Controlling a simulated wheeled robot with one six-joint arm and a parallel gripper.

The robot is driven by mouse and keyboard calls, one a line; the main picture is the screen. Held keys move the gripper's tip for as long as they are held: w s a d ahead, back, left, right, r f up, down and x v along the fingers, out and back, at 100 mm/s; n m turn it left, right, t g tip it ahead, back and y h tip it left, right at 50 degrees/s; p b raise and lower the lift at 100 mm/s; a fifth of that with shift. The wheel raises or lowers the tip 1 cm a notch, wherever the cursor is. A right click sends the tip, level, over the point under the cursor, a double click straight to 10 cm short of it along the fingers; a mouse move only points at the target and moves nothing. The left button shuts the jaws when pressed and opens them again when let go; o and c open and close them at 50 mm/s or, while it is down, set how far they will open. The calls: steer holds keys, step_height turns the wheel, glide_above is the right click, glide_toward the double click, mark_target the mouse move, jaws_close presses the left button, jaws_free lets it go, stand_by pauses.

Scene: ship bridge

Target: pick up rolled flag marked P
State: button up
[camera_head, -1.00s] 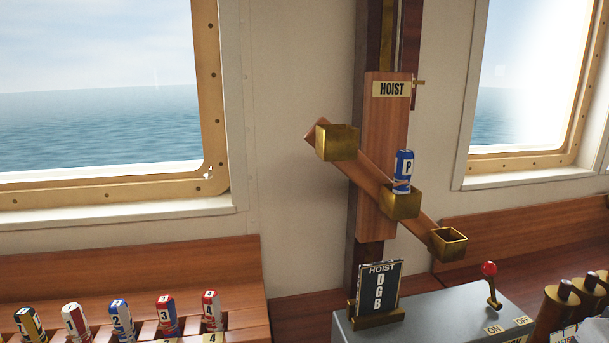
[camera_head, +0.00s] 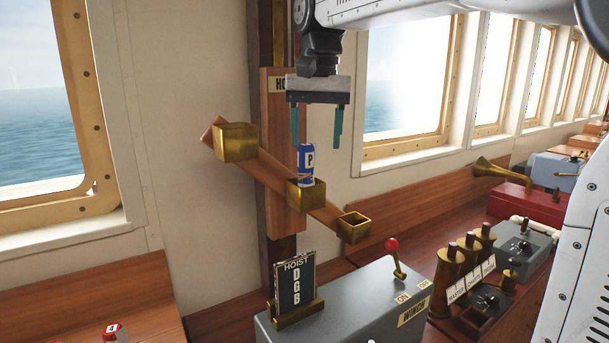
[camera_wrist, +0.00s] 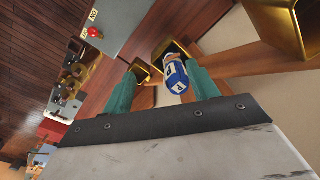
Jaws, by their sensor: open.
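The rolled flag marked P (camera_head: 306,165) is blue with a white patch and stands upright in the middle brass cup (camera_head: 306,195) of the slanted hoist arm. My gripper (camera_head: 316,143) is open and points down over the flag, its two teal fingers apart. In the head view the fingertips are about level with the flag's top, and I cannot tell their depth exactly. In the wrist view the flag (camera_wrist: 176,77) shows between the fingers (camera_wrist: 162,92), with the cup (camera_wrist: 176,50) beyond it. No contact is visible.
An upper-left cup (camera_head: 235,142) and a lower-right cup (camera_head: 354,227) flank the flag, both without a flag showing. The HOIST D G B sign (camera_head: 296,290) stands below on the grey winch box (camera_head: 350,300), which has a red-knobbed lever (camera_head: 395,255). Windows lie behind.

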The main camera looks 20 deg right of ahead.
mark_target(306, 164)
steer(key=w, duration=0.3)
steer(key=shift+w+r, duration=0.15)
steer(key=shift+r, duration=0.1)
steer(key=shift+w+f+m, duration=0.1)
steer(key=shift+w+m, duration=0.15)
steer(key=shift+m, duration=0.05)
steer(key=f, duration=0.7)
steer(key=shift+w+a+f, duration=0.2)
steer(key=shift+f, duration=0.15)
steer(key=c, duration=1.1)
